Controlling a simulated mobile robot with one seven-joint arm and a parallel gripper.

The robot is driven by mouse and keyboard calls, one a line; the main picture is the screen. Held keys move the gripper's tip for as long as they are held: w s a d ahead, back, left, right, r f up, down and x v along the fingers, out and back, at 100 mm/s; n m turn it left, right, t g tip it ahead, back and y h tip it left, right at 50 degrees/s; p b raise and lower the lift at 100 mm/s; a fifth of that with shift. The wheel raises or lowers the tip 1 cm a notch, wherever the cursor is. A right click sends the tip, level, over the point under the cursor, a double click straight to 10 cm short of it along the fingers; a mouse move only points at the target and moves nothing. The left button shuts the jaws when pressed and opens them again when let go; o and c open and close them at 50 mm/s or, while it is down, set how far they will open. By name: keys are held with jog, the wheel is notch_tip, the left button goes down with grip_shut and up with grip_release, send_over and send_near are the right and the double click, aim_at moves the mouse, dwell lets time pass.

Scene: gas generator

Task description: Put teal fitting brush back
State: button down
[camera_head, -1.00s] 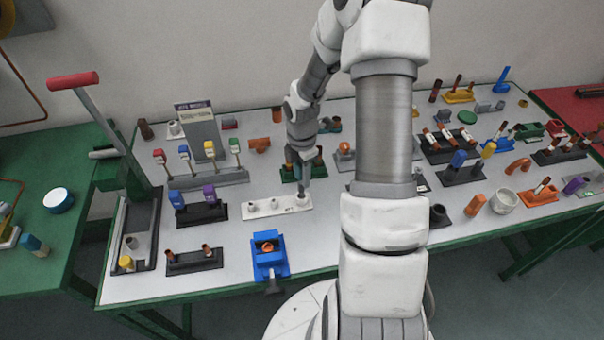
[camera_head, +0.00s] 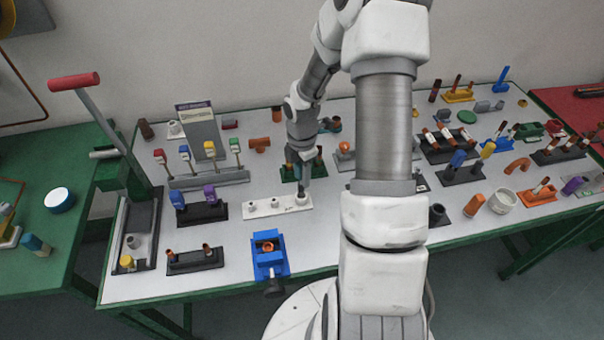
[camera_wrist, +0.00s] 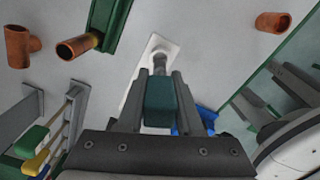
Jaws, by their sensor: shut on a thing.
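The teal fitting brush (camera_wrist: 159,98) has a teal block handle and a grey end pointing away from my wrist. My gripper (camera_wrist: 155,95) is shut on its handle, with one dark finger on each side. In the head view my gripper (camera_head: 304,182) points down over the right end of the white holder (camera_head: 262,209), which has short grey-white posts on it. In the wrist view the brush's grey end overlaps the white holder (camera_wrist: 137,88). I cannot tell whether it is in the holder or just above it.
A green holder (camera_head: 289,174) with copper parts stands right behind my gripper. A blue vise (camera_head: 270,258) is in front, and a black stand with blue and purple brushes (camera_head: 203,213) is to the left. Bare tabletop (camera_head: 235,240) lies in front of the white holder.

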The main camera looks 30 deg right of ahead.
jog(key=shift+f, duration=0.15)
jog(key=shift+f+b, duration=2)
jog(key=shift+f, duration=0.65)
jog(key=shift+c, duration=2.4)
grip_release()
jog(key=shift+r, duration=0.1)
